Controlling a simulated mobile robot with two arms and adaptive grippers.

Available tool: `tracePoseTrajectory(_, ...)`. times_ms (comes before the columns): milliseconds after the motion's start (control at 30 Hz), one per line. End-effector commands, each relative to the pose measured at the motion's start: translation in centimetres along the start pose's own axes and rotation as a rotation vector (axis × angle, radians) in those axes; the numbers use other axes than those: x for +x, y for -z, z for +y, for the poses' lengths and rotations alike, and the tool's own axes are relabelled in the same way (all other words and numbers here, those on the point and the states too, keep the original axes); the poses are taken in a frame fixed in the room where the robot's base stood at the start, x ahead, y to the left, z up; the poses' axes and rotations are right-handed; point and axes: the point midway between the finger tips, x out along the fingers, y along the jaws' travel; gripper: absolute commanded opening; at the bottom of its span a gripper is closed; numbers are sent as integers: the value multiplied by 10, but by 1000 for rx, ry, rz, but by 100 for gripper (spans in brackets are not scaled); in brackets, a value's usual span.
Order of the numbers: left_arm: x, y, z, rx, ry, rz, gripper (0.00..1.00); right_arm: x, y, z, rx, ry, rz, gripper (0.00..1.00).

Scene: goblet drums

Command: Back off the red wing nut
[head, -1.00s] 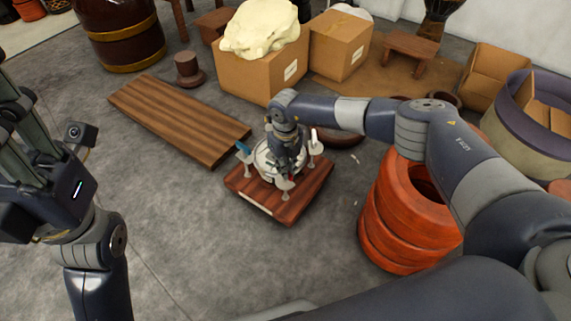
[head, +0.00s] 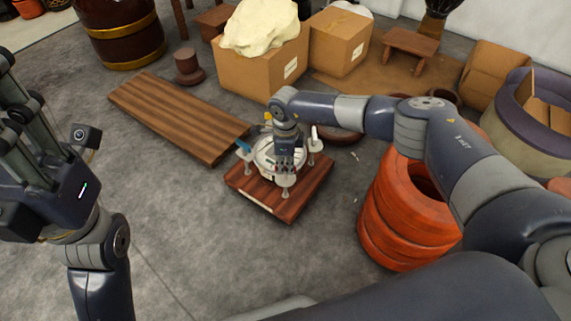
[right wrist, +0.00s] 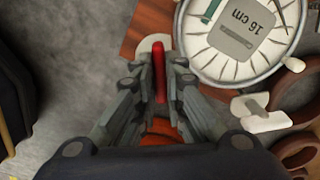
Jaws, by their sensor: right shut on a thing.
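The red wing nut (right wrist: 159,76) shows in the right wrist view as a narrow upright bar between the fingers of my right gripper (right wrist: 160,82). The gripper is shut on it, beside the round drumhead (right wrist: 284,48) marked "16 cm". In the head view, my right gripper (head: 288,170) points down over the front of the drumhead fixture and hides most of the nut. The fixture stands on a reddish wooden board (head: 262,195). My left gripper (head: 25,130) is raised at the left edge, away from the fixture, with its fingertips cut off.
A blue wing nut (head: 243,147) and a white wing nut (head: 314,133) stand on other posts. A plank (head: 180,120) lies behind left. Stacked orange rings (head: 400,220) stand at the right under my right arm. Cardboard boxes (head: 255,75) stand behind. The front floor is clear.

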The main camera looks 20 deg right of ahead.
Motion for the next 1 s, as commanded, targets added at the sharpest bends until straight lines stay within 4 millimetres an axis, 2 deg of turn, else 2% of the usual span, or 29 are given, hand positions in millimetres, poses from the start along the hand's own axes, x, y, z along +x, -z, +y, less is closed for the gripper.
tracePoseTrajectory(300, 3, 2, 0, 2, -5, 14, 40, 0, 0, 0, -106, 0, -1, 0)
tracePoseTrajectory(800, 4, 3, 0, 2, -2, 17, 40, 0, 0, 0, -122, 0, -1, 0)
tracePoseTrajectory(833, 4, 3, 0, 2, -2, 17, 40, 0, 0, 0, -121, 0, -1, 15)
tracePoseTrajectory(900, 4, 3, 0, 2, -1, 17, 40, 0, 0, 0, -121, 0, -1, 31)
tracePoseTrajectory(1000, 4, 3, 0, 2, -1, 17, 40, 0, 0, 0, -121, 0, -1, 31)
